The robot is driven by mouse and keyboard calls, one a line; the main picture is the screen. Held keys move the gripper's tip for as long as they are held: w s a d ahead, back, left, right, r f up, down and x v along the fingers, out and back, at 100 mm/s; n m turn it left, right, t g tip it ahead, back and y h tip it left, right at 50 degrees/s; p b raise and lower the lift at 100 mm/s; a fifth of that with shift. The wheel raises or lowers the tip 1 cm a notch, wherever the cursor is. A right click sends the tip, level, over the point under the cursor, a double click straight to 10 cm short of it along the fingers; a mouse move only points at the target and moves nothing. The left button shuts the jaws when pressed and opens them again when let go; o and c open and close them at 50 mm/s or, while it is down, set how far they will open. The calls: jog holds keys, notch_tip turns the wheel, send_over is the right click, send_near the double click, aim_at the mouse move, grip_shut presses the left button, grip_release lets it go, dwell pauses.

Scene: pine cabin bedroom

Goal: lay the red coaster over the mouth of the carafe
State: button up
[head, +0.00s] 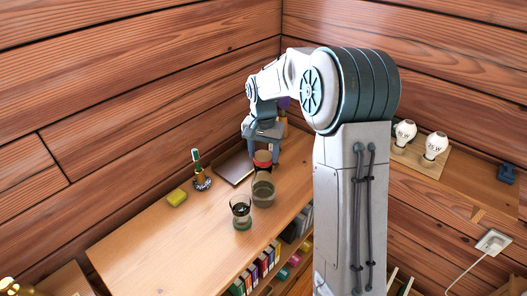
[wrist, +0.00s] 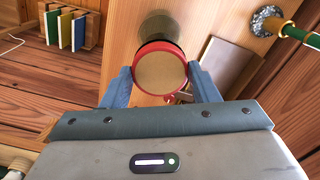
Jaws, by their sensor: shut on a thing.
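The red coaster (wrist: 160,72) is a round disc with a red rim and a tan face. My gripper (wrist: 160,82) is shut on it, one finger at each side. In the head view the coaster (head: 263,155) shows just below my gripper (head: 263,141), above the clear glass carafe (head: 263,190) on the wooden shelf top. A dark band shows under the coaster; I cannot tell whether the coaster touches the carafe's mouth. In the wrist view the coaster hides much of what is below it, and a round tan shape, perhaps glassware, shows beyond it.
A glass tumbler (head: 240,211) stands close to the carafe, at its front left. The shelf top's left front (head: 160,245) is clear.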

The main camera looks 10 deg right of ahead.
aim_at(263, 156)
jog(key=shift+f, duration=0.3)
jog(key=o, duration=1.1)
jog(key=shift+c, duration=0.2)
jog(key=shift+r, duration=0.1)
notch_tip(263, 156, up, 13)
jog(key=b, duration=0.1)
jog(key=s+f+n+t, duration=0.1)
jog(key=s+f+n, duration=0.2)
jog(key=s, duration=1)
jog(key=s+f+n+t, duration=0.2)
jog(key=s+f+n, duration=0.1)
jog(key=s, duration=1.1)
jog(key=shift+s, duration=0.3)
